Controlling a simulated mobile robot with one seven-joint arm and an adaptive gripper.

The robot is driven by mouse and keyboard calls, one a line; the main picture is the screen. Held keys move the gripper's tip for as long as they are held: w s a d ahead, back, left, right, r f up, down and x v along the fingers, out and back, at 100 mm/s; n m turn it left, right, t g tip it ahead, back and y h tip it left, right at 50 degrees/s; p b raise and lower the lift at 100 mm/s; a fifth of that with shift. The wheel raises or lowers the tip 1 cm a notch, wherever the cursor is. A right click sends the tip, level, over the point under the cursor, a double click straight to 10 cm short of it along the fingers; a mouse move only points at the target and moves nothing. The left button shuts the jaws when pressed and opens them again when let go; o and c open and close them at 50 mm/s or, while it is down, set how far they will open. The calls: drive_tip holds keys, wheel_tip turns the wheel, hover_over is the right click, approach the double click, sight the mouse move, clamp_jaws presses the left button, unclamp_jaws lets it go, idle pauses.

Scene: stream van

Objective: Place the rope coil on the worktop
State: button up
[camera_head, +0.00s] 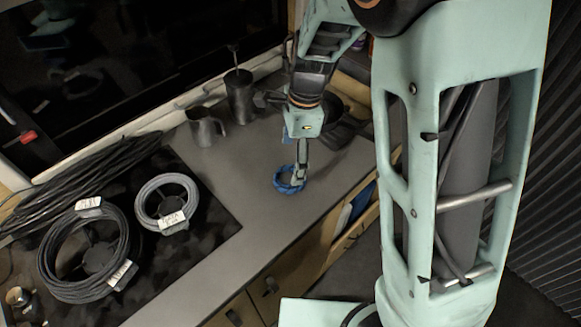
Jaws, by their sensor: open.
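The rope coil (284,184) is a small blue ring on the grey worktop (243,176). It appears to lie flat, near the worktop's front edge. My gripper (298,178) reaches down from above and its fingertips are at the right side of the coil. The jaws are open. The fingers hide part of the coil's right side, and I cannot tell whether they touch it.
Black cable coils (92,254) and a grey cable coil (166,203) lie on the dark panel at left. A metal mug (205,128) and a dark canister (239,97) stand at the back. The worktop left of the rope is clear.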

wheel_tip(320, 180, up, 6)
drive_tip(key=shift+d+r, duration=0.2)
drive_tip(key=shift+d, duration=0.2)
idle(0.3)
